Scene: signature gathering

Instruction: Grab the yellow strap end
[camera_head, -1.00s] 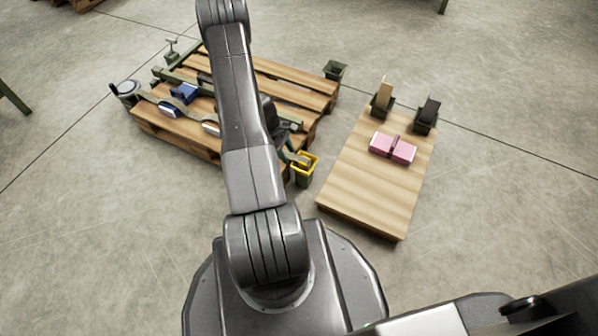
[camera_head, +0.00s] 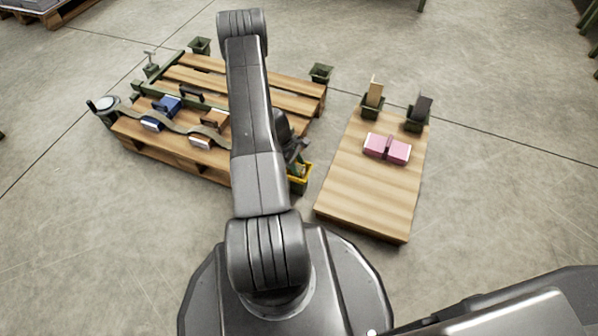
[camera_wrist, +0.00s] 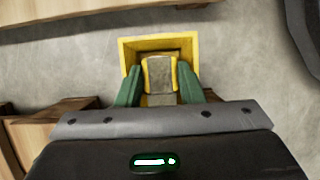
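The yellow strap end (camera_wrist: 159,72) shows in the wrist view as a grey-brown piece with yellow edges, inside a yellow-rimmed bin (camera_wrist: 127,50). My gripper (camera_wrist: 159,66) has its two green fingers apart, one on each side of the strap end. Narrow gaps seem to separate the fingertips from it; contact lower down cannot be told. In the head view the yellow-rimmed bin (camera_head: 303,182) stands on the floor by the pallet's right side. My gripper (camera_head: 299,163) points down into it and hides the strap end there.
A wooden pallet (camera_head: 292,88) at left carries a strap, blue and brown blocks and green rails.

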